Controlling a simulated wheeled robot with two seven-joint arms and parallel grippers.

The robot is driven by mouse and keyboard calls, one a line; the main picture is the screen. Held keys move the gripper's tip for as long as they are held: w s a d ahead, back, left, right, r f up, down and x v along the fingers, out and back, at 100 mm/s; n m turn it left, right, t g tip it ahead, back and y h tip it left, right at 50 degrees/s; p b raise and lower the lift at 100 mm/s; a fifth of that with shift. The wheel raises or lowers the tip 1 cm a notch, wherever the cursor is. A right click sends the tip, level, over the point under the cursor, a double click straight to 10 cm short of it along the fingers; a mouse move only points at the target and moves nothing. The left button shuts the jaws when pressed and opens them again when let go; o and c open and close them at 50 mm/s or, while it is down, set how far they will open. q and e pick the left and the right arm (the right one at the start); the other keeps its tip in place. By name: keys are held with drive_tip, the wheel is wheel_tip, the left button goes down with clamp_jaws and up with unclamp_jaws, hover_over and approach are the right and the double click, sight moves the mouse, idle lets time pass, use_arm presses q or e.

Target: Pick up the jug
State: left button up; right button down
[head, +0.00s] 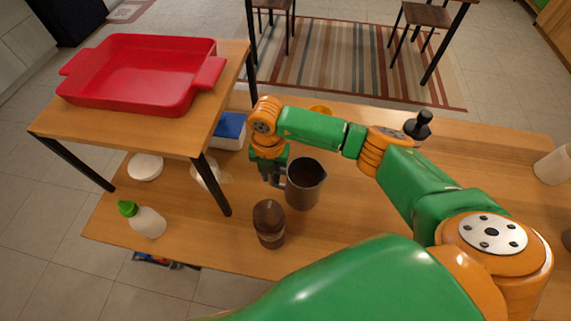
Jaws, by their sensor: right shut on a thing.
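The jug (305,186) is a dark grey-brown pitcher standing upright in the middle of the wooden table, with its handle on its left side. My right gripper (279,182) is at the handle, pointing down, and is shut on it. The fingertips are small and partly lost against the dark handle. The jug appears to rest on the table; I cannot tell if there is any gap below it. My left gripper is not in view.
A brown wooden-looking dispenser (269,224) stands just in front of the jug. A green-capped bottle (146,219) is at the left. A red tray (140,75) sits on a raised shelf (215,120). A black-topped dispenser (418,126) stands behind my right arm.

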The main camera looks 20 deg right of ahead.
drive_tip(key=shift+r, duration=0.15)
drive_tip(key=shift+w+r, duration=0.1)
drive_tip(key=shift+r, duration=0.1)
wheel_tip(320, 180, up, 2)
drive_tip(key=w+d+r+b, duration=0.3)
drive_tip(key=w+d+r, duration=0.6)
drive_tip(key=d+r, duration=0.1)
drive_tip(key=shift+w, duration=0.15)
